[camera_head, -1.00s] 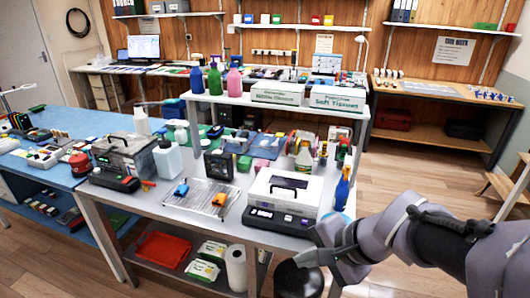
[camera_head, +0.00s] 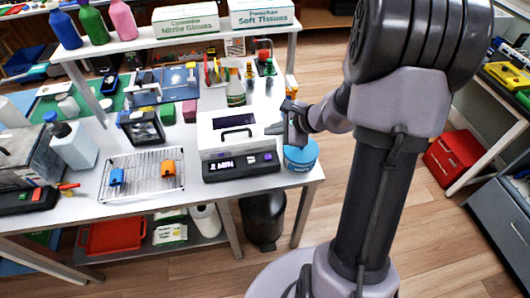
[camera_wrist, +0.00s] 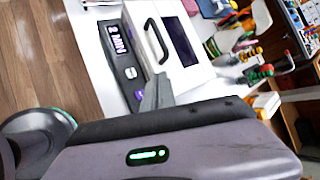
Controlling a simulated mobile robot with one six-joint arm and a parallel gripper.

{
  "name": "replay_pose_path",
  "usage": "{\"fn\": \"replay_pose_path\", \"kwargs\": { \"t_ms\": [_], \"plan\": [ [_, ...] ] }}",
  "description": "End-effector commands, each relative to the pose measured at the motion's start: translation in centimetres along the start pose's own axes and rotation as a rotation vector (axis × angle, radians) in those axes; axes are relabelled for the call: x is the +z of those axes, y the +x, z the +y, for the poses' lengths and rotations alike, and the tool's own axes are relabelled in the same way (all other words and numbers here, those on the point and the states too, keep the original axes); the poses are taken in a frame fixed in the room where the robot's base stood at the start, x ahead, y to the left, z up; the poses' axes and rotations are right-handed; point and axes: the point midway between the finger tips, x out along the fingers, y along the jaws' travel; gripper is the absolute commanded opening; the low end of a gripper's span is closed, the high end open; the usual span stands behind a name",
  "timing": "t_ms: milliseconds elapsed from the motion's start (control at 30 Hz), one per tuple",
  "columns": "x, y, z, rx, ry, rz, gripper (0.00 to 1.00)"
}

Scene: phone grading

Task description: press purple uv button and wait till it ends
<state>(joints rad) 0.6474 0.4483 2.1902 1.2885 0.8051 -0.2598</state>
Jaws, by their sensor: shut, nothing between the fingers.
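The UV box (camera_head: 225,133) is white with a handle and a dark window on its lid, which is shut. Its dark front panel (camera_head: 240,171) has a lit display reading "2 MIN", a pale button and a small purple button (camera_head: 268,157) at the right end. In the wrist view the purple button (camera_wrist: 139,95) lies just beside my fingertips. My gripper (camera_head: 279,129) is shut and empty at the right side of the box, near the panel's right end. In the wrist view its fingers (camera_wrist: 158,88) appear close to the button; I cannot tell whether they touch it.
A wire rack (camera_head: 143,178) with a blue and an orange item stands left of the box. A blue round container (camera_head: 301,157) sits below my gripper at the table's right edge. Bottles and tools stand behind the box. A black bin (camera_head: 262,220) is on the floor.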

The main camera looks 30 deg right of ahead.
Motion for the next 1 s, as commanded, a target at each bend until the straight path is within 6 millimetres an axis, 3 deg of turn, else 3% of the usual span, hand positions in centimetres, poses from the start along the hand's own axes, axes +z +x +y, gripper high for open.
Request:
{"fn": "replay_pose_path", "kwargs": {
  "t_ms": [267,800,1000],
  "plan": [
    [-0.6,0.9,0.6,0.001,0.000,-0.001,0.00],
    [-4.3,6.0,4.4,0.001,-0.002,-0.001,0.00],
    [-4.4,6.2,4.5,0.001,-0.002,-0.001,0.00]
  ]
}}
